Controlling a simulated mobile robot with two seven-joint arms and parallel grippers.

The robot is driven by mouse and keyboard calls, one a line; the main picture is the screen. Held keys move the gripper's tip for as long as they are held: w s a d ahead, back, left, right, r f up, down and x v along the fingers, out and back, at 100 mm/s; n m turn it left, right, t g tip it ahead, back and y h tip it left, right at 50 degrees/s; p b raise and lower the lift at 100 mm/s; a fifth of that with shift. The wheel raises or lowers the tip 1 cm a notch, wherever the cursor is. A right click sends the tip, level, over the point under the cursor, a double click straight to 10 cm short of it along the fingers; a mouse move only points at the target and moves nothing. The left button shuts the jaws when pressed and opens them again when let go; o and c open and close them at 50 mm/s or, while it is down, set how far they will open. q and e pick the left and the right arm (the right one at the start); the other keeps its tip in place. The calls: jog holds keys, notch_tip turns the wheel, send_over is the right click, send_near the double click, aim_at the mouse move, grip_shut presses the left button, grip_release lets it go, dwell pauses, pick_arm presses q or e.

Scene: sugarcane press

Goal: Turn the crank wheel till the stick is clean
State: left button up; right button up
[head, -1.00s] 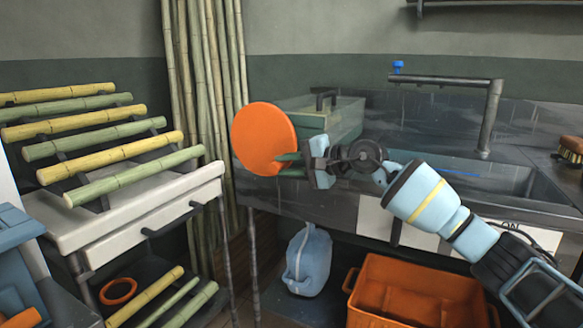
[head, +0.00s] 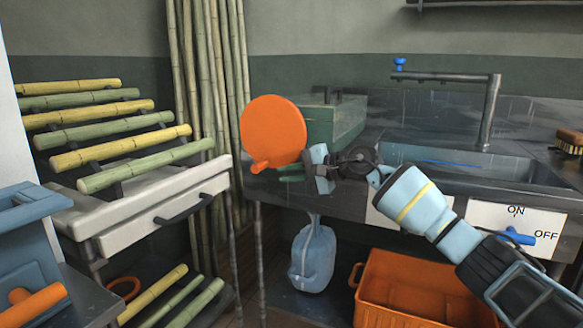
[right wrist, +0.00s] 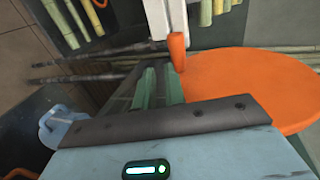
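An orange crank wheel (head: 272,130) stands upright in front of a green box (head: 335,120) at the counter's left end. Its short peg handle (head: 260,166) juts out at the lower left of the disc. The wheel also fills the right of the right wrist view (right wrist: 250,88), with the peg (right wrist: 178,52) beyond the fingertips. My right gripper (head: 290,173) is close by the wheel's lower edge. Its two green fingers (right wrist: 158,80) have a gap and nothing shows between them. Whether they touch the wheel I cannot tell. I cannot make out a stick at the wheel. My left gripper is not in view.
A white rack (head: 190,165) with yellow and green canes stands left. A blue machine (head: 25,240) with an orange handle is at the lower left. An ON/OFF switch (head: 515,237) is at right.

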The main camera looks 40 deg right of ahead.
jog(key=o, duration=0.6)
jog(key=shift+r, duration=0.45)
jog(key=shift+s, duration=0.1)
jog(key=shift+p+v, duration=0.55)
jog(key=shift+v, duration=3.25)
